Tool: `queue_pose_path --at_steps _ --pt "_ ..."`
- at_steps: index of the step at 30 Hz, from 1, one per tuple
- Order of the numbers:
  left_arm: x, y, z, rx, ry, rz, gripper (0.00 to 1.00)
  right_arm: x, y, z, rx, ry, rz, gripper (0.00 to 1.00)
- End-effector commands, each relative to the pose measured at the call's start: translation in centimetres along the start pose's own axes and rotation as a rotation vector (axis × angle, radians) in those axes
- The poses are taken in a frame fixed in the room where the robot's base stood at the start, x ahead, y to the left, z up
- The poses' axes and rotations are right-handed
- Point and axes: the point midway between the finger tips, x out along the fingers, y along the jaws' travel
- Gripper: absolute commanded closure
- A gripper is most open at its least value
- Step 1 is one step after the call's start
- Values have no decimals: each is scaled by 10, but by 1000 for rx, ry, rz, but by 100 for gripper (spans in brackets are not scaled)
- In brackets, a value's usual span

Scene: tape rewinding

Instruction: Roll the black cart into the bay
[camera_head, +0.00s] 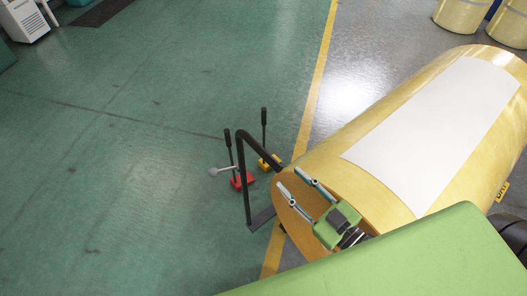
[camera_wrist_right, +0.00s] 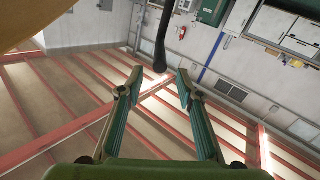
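The black cart shows mainly as its bent black handle (camera_head: 242,175) at the near end of a large yellow roll (camera_head: 400,130). The rest of the cart is hidden by the roll. My right gripper (camera_head: 288,178) is in front of the roll's end face, fingers apart and pointing toward the handle. In the right wrist view, the open fingers (camera_wrist_right: 159,82) have a black bar (camera_wrist_right: 163,35), apparently the handle, ahead of and between their tips. No contact is visible. My left gripper is not in view. I cannot tell which area is the bay.
A yellow floor line (camera_head: 318,85) runs beside the roll. More rolls (camera_head: 462,14) stand at the top right. The green floor (camera_head: 120,170) at left is largely clear.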

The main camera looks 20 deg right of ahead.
Motion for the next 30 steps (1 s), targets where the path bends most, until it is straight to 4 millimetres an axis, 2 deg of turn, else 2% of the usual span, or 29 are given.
queue_pose_path --at_steps 6,16,22,30 --pt "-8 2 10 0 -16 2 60 43 1 -3 -1 4 1 67" --pt "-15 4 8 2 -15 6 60 102 1 -1 0 -1 1 67" --pt "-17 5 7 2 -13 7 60 119 0 1 0 -2 1 67" --pt "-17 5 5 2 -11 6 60 123 0 2 1 -4 0 67"
